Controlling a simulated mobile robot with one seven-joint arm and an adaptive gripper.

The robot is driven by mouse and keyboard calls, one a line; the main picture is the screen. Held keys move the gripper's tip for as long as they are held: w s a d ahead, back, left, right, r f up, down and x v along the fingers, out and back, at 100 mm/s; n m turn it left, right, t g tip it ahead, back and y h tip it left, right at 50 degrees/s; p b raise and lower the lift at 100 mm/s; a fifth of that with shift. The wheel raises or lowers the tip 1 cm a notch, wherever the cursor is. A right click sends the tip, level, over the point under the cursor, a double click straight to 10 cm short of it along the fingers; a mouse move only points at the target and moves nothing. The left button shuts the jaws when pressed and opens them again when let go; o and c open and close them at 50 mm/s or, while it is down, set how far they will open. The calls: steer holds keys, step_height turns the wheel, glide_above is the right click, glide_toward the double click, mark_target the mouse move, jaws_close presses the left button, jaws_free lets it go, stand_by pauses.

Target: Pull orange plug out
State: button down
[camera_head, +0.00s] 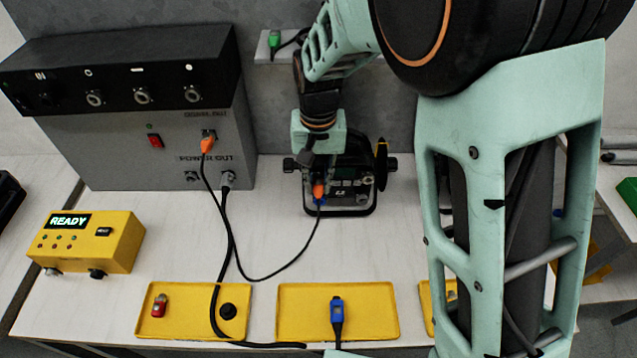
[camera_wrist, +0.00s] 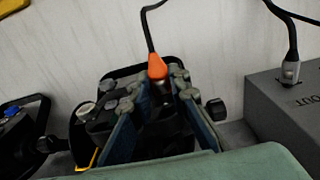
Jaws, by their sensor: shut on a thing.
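An orange plug (camera_head: 319,190) on a black cable is at the black par can (camera_head: 349,198), which stands on the white table. In the wrist view the orange plug (camera_wrist: 157,68) shows between the fingertips, with a metal barrel below it. My gripper (camera_head: 318,172) is over the par can, and its fingers (camera_wrist: 157,92) are shut on this plug. Whether the plug's tip is still in its socket is hidden by the fingers. The other end of the cable has an orange plug (camera_head: 207,146) in the grey power box (camera_head: 110,140).
A yellow READY box (camera_head: 88,240) stands at the left. Yellow trays (camera_head: 283,312) lie along the front; one holds a blue connector (camera_head: 337,309). A grey plug (camera_head: 228,178) sits in the power box. A green connector (camera_head: 274,40) lies on the back shelf.

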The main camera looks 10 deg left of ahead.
steer(key=shift+s, duration=0.15)
steer(key=shift+s+d, duration=0.25)
steer(key=shift+s, duration=0.6)
steer(key=shift+s+d, duration=0.2)
steer(key=shift+s, duration=0.65)
steer(key=shift+s+d, duration=0.1)
steer(key=shift+s, duration=0.4)
steer(key=b, duration=0.9)
glide_above(195, 314)
step_height(195, 314, down, 12)
steer(key=shift+r, duration=0.1)
steer(key=shift+f+b, duration=1.05)
steer(key=shift+f, duration=0.2)
